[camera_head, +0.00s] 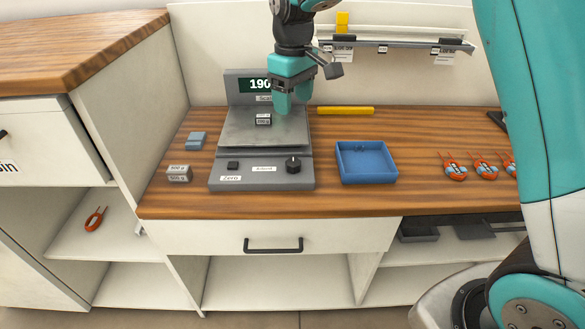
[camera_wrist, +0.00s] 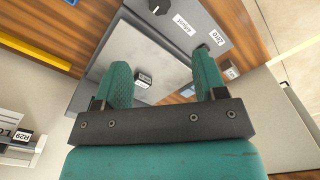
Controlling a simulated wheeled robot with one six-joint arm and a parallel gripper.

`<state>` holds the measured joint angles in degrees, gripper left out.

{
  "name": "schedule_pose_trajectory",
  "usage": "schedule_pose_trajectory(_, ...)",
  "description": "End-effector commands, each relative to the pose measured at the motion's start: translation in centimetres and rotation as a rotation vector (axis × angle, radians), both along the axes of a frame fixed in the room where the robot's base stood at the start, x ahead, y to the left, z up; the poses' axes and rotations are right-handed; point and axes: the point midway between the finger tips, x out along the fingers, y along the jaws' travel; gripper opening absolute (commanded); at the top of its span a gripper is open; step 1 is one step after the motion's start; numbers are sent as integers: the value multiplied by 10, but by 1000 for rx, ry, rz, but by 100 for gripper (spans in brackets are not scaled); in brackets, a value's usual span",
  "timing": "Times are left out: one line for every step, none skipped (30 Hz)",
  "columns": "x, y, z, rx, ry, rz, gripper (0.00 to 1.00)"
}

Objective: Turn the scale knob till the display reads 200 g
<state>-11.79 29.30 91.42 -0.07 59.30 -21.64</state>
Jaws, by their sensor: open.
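The grey scale (camera_head: 225,174) stands on the wooden counter. Its display (camera_head: 258,85) shows "190", with the right end hidden by my gripper. A small dark weight (camera_head: 263,119) sits on the scale's pan (camera_head: 240,135); it also shows in the wrist view (camera_wrist: 143,80). The black knob (camera_head: 293,165) is at the front right of the scale, beside a small label; it also shows in the wrist view (camera_wrist: 158,7). My gripper (camera_head: 292,104) is open and empty, above the right back part of the pan and apart from the knob.
A blue tray (camera_head: 367,178) stands right of the scale, with a yellow bar (camera_head: 345,110) behind it. Weights (camera_head: 179,174) and a blue-grey block (camera_head: 196,140) lie to the left. A rail (camera_head: 390,45) runs along the back wall.

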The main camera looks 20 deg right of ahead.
Motion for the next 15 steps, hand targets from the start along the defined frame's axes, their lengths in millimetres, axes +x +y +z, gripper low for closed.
schedule_pose_trajectory(1, -1, -5, -2, 1, -1, 65)
schedule_pose_trajectory(1, -1, -9, -2, 2, -1, 65)
schedule_pose_trajectory(1, -1, -14, -3, 4, -1, 65)
schedule_pose_trajectory(1, -1, -18, -2, 3, -1, 65)
schedule_pose_trajectory(1, -1, -24, -3, 4, -1, 65)
schedule_pose_trajectory(0, -1, -32, -2, 5, -1, 65)
schedule_pose_trajectory(0, -1, -39, -2, 6, -1, 65)
schedule_pose_trajectory(0, -1, -46, -2, 6, -1, 65)
schedule_pose_trajectory(0, -1, -55, -2, 6, -1, 65)
schedule_pose_trajectory(0, -1, -62, -2, 5, -1, 65)
schedule_pose_trajectory(0, -1, -69, -2, 6, -1, 65)
schedule_pose_trajectory(0, -1, -78, -2, 5, -1, 65)
schedule_pose_trajectory(0, -1, -85, -2, 5, -1, 65)
schedule_pose_trajectory(0, -1, -93, -2, 6, -1, 65)
schedule_pose_trajectory(0, -1, -102, -2, 5, -1, 65)
